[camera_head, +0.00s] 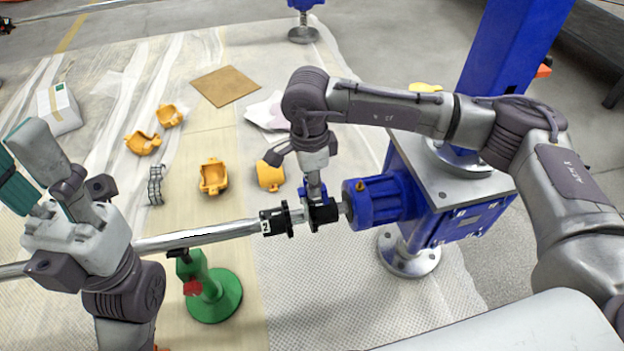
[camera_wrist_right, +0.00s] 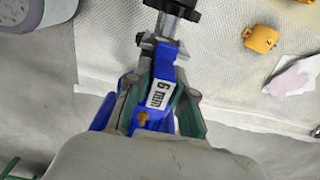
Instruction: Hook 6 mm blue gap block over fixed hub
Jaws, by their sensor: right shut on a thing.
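The blue gap block (camera_wrist_right: 160,88), labelled "6 mm", is held between the fingers of my right gripper (camera_wrist_right: 163,100). In the head view my right gripper (camera_head: 315,188) points down over the coupling, and a bit of blue shows beside it. The black fixed hub (camera_head: 325,213) sits on the short shaft of the blue gearbox. In the wrist view the block's far end is close to a metal shaft and a black toothed hub (camera_wrist_right: 184,13). I cannot tell whether it is seated over the hub. My left gripper (camera_head: 22,160) is open and empty at the left.
A long silver shaft (camera_head: 200,236) with a black hub marked "2" (camera_head: 272,222) faces the fixed hub. A green stand (camera_head: 213,298) is below it. The blue gearbox (camera_head: 383,200) stands to the right. Yellow covers (camera_head: 213,177) and a brown board (camera_head: 225,86) lie behind.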

